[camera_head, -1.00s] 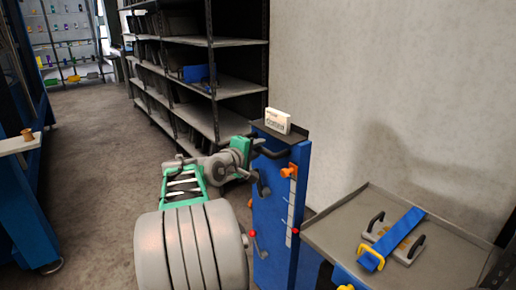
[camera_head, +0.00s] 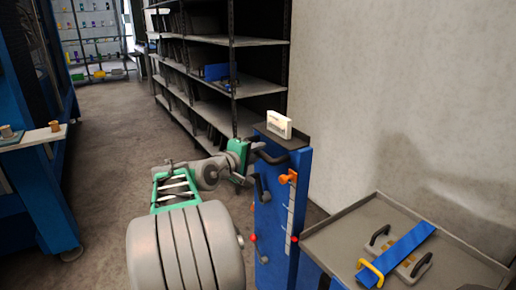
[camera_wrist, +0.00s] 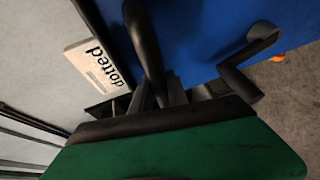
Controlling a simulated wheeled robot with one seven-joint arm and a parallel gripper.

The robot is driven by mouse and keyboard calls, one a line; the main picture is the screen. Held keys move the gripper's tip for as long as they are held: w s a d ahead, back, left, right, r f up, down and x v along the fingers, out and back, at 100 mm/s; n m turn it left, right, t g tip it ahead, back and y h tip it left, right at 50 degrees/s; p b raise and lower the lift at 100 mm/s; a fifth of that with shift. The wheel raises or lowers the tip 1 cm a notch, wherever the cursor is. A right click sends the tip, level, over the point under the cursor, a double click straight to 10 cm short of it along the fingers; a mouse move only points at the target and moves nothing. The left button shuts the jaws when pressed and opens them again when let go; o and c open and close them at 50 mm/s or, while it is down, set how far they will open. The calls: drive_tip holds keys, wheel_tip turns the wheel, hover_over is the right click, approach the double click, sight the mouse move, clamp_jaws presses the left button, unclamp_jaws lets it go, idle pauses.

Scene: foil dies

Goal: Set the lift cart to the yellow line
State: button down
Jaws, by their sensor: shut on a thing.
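The lift cart (camera_head: 268,220) is a tall blue post with a grey tray (camera_head: 328,222) on its right side. A dark bar handle (camera_head: 270,157) sticks out near its top; it also shows in the wrist view (camera_wrist: 147,50). My gripper (camera_head: 256,148) is shut on this handle; its fingers (camera_wrist: 165,98) reach the bar in the wrist view. A white card (camera_head: 279,124) stands on top and reads "dotted" in the wrist view (camera_wrist: 92,70). An orange knob (camera_head: 288,177) sits by a white scale strip (camera_head: 291,212). I see no yellow line on the floor.
A blue plate tool (camera_head: 408,250) with black grips and a yellow handle lies on the tray. Grey shelves (camera_head: 260,87) stand behind the cart. A blue bench (camera_head: 45,195) is at left. Grey floor (camera_head: 115,150) is open between bench and shelves. A pale wall rises at right.

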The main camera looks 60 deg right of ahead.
drive_tip(key=shift+s+d, duration=0.5)
drive_tip(key=shift+d, duration=0.05)
drive_tip(key=c, duration=1.6)
unclamp_jaws()
drive_tip(key=shift+s+d+g, duration=0.2)
drive_tip(key=shift+s+g, duration=0.05)
drive_tip(key=shift+g, duration=0.05)
drive_tip(key=shift+o, duration=0.6)
drive_tip(key=shift+a, duration=0.1)
drive_tip(key=shift+o, duration=0.9)
drive_tip(key=shift+w, duration=0.2)
drive_tip(key=shift+a, duration=0.1)
drive_tip(key=shift+v, duration=3.9)
